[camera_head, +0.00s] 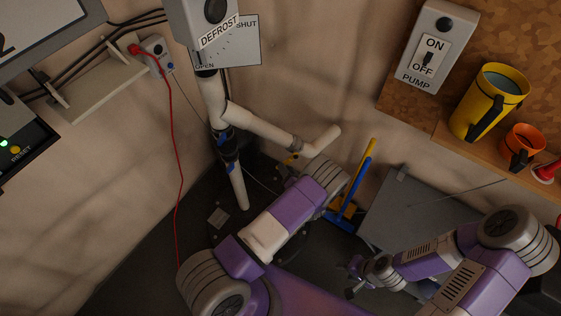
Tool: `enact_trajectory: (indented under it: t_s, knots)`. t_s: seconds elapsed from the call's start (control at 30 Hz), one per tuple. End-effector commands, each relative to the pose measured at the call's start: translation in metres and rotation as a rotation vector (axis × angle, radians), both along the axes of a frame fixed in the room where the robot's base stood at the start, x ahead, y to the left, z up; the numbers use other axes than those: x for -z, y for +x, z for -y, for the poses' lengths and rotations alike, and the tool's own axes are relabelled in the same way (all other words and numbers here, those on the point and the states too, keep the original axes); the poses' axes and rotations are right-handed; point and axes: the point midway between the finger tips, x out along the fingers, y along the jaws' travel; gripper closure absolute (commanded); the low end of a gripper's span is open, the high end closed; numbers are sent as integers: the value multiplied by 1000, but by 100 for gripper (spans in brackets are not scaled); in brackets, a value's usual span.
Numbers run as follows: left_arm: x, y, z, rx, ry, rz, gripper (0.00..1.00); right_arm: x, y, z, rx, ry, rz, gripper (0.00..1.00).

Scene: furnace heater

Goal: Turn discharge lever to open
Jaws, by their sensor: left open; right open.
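A white sign (240,42) reading OPEN and SHUT is on the wall, partly covered by the DEFROST box (208,22). A thin dark mark stands by the word OPEN; I cannot tell whether it is the discharge lever. A white pipe (212,98) with blue fittings runs down below the box and branches right. My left arm reaches up to the pipe's lower right; its gripper is hidden behind its own wrist. My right gripper (352,277) is open and empty, low at the right of centre, well away from the sign.
A PUMP switch box (425,48) hangs at the upper right. A yellow mug (489,102) and an orange mug (521,147) stand on a wooden shelf. A red cable (174,160) hangs at left. A blue and yellow tool (357,185) leans near a grey panel (405,215).

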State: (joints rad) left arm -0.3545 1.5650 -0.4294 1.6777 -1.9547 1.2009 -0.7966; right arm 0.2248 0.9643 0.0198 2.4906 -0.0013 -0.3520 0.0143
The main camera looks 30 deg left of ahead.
Motion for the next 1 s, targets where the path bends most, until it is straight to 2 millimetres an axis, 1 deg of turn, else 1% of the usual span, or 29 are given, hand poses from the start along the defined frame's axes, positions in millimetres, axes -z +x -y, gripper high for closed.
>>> enact_trajectory:
  t_s: [0.03,0.2,0.4,0.53,0.77,1.0]
  knots:
    - [4,4,-7,-6,-2,2,53,3,0,0,0,0,0,53]
    - [12,21,-28,-8,-4,1,53,11,0,0,0,0,0,53]
    - [18,35,-45,-8,-5,0,53,16,0,0,0,0,0,53]
    - [19,38,-49,-8,-6,-1,53,17,0,0,0,0,0,53]
    - [18,38,-50,-8,-6,-1,53,17,0,0,0,0,0,53]
    - [18,38,-49,-8,-6,-1,90,17,0,0,0,0,0,53]
